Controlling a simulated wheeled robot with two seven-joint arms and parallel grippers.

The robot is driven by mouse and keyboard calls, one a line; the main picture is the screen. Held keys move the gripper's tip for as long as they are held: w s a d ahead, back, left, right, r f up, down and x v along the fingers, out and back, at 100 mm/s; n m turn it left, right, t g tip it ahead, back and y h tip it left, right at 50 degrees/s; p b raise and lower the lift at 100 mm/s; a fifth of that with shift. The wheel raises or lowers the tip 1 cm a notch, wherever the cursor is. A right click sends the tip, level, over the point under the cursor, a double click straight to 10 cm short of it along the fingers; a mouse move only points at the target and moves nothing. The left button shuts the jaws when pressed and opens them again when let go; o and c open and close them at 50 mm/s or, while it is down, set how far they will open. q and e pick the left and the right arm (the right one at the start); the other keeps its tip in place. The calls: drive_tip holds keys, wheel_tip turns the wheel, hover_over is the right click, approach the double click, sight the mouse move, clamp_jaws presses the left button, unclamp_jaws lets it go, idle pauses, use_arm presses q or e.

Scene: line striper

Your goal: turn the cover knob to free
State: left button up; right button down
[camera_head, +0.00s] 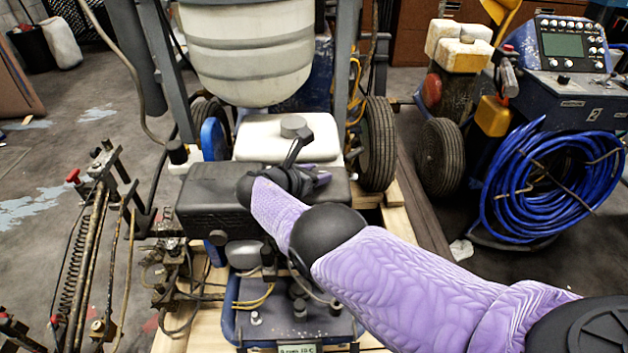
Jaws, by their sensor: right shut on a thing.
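The black engine cover (205,195) sits in the middle, below the white tank. My right arm comes in from the lower right, and its black gripper (308,172) is at the top right part of the cover. The gripper is shut on the cover knob; my gripper hides the knob almost wholly, so its turn position cannot be told. My left gripper is not in view.
A white tank (258,138) with a grey cap (293,126) stands just behind the cover. A large translucent tank (250,55) hangs above it. Metal rods and a spring (75,250) are at left. A blue hose coil (545,190) hangs on a machine at right.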

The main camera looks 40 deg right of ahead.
drive_tip(key=shift+f, duration=0.1)
idle(0.5)
drive_tip(key=shift+c, duration=0.9)
unclamp_jaws()
drive_tip(key=shift+a+r, duration=0.25)
drive_tip(key=p+v, duration=0.4)
drive_tip(key=v, duration=0.5)
drive_tip(key=shift+a, duration=0.2)
